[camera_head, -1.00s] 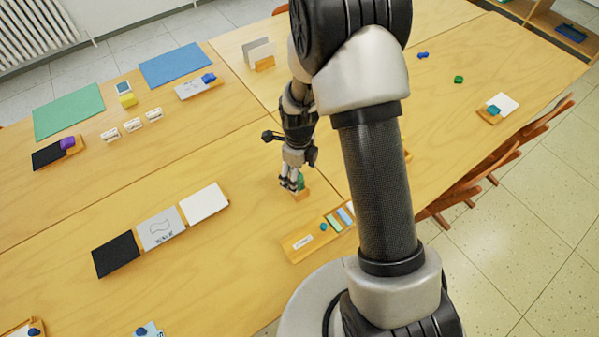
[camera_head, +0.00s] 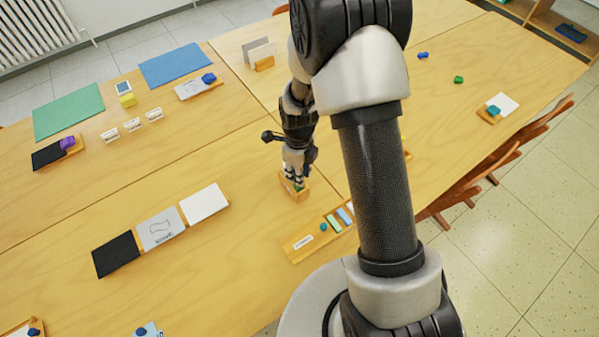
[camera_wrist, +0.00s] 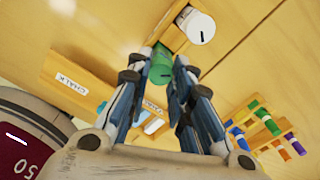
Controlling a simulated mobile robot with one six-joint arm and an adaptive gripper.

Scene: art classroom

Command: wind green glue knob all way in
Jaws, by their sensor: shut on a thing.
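The green glue knob (camera_wrist: 160,70) is a green round piece with a dark mark, between my fingertips in the wrist view. My gripper (camera_wrist: 165,60) is shut on it. In the head view my gripper (camera_head: 294,181) points down at a small wooden holder (camera_head: 297,195) near the table's middle, and only a bit of green shows there. In the wrist view a white round piece (camera_wrist: 196,27) with a dark line sits close beyond the green one. My fingers hide part of the green piece, and I cannot tell how far in it is wound.
A wooden chalk tray (camera_head: 301,255) lies just in front of my gripper. A rack of coloured pieces (camera_wrist: 262,130) shows at right in the wrist view. Bare tabletop lies left of the holder.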

